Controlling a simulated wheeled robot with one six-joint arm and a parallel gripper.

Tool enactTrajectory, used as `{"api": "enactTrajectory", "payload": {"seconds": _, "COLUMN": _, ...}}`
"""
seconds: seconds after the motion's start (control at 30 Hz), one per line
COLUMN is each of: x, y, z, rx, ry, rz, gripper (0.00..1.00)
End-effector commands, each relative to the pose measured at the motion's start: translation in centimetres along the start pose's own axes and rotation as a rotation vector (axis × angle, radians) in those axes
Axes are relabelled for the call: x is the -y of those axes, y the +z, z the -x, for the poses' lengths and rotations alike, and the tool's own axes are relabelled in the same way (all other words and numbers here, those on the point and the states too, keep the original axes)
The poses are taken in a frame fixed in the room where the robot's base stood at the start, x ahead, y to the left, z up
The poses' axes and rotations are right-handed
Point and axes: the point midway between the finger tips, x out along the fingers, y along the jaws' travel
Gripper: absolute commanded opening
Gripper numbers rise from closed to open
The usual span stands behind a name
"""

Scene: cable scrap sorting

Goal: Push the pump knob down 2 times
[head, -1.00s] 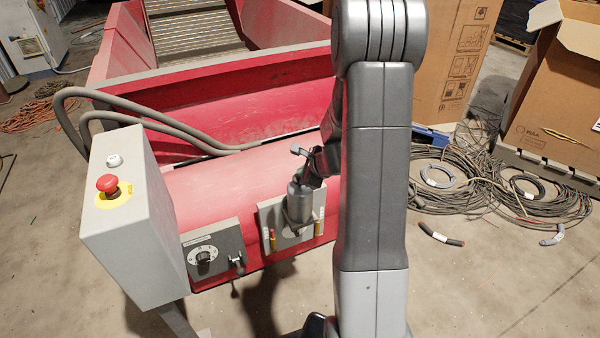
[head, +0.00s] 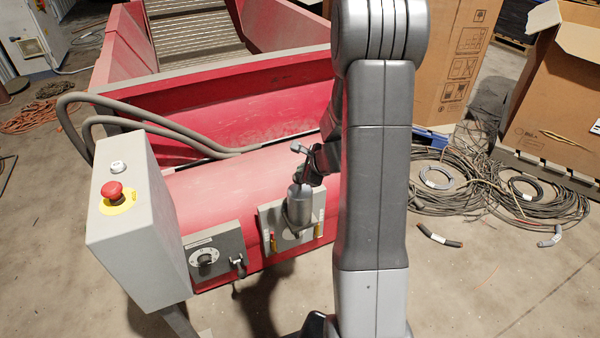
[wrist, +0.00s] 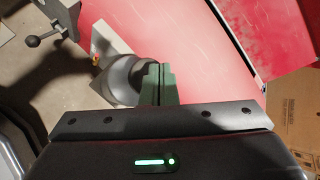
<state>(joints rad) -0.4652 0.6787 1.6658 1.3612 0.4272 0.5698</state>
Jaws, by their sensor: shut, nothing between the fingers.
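The pump is a grey bottle-shaped body (head: 299,208) on a light plate on the front of the red machine. A grey piece that looks like its knob (head: 298,148) stands at the top, beside my gripper. My gripper (head: 304,170) is at the upper part of the pump, partly hidden by my arm. In the wrist view, the shut green fingers (wrist: 158,85) overlap the right side of the round pump body (wrist: 122,80). They hold nothing. The knob is not clear there, and I cannot tell whether the fingers touch it.
Left of the pump are a dial panel (head: 215,254) with a small lever and a grey control box (head: 140,235) with a red stop button (head: 112,190). Thick hoses (head: 185,128) run behind. Cable coils (head: 480,185) and cardboard boxes (head: 560,110) stand at right.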

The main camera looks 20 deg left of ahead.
Motion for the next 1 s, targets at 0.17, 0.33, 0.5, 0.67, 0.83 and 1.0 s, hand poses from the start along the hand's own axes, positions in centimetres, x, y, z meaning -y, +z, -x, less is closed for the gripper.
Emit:
{"api": "enactTrajectory", "payload": {"seconds": 0.17, "x": 0.4, "y": 0.4, "z": 0.6, "rx": 0.001, "ry": 0.0, "rz": 0.001, "gripper": 0.0}}
{"api": "enactTrajectory", "payload": {"seconds": 0.33, "x": 0.4, "y": 0.4, "z": 0.5, "rx": 0.001, "ry": -0.001, "rz": 0.001, "gripper": 0.0}}
{"api": "enactTrajectory", "payload": {"seconds": 0.5, "x": 0.6, "y": 0.5, "z": 0.7, "rx": 0.001, "ry": -0.001, "rz": 0.001, "gripper": 0.0}}
{"api": "enactTrajectory", "payload": {"seconds": 0.67, "x": 1.2, "y": 1.2, "z": 1.6, "rx": 0.001, "ry": -0.001, "rz": 0.002, "gripper": 0.0}}
{"api": "enactTrajectory", "payload": {"seconds": 0.83, "x": 2.2, "y": 2.2, "z": 2.9, "rx": 0.001, "ry": -0.001, "rz": 0.001, "gripper": 0.0}}
{"api": "enactTrajectory", "payload": {"seconds": 1.0, "x": 2.9, "y": 2.9, "z": 4.0, "rx": 0.001, "ry": -0.001, "rz": 0.001, "gripper": 0.0}}
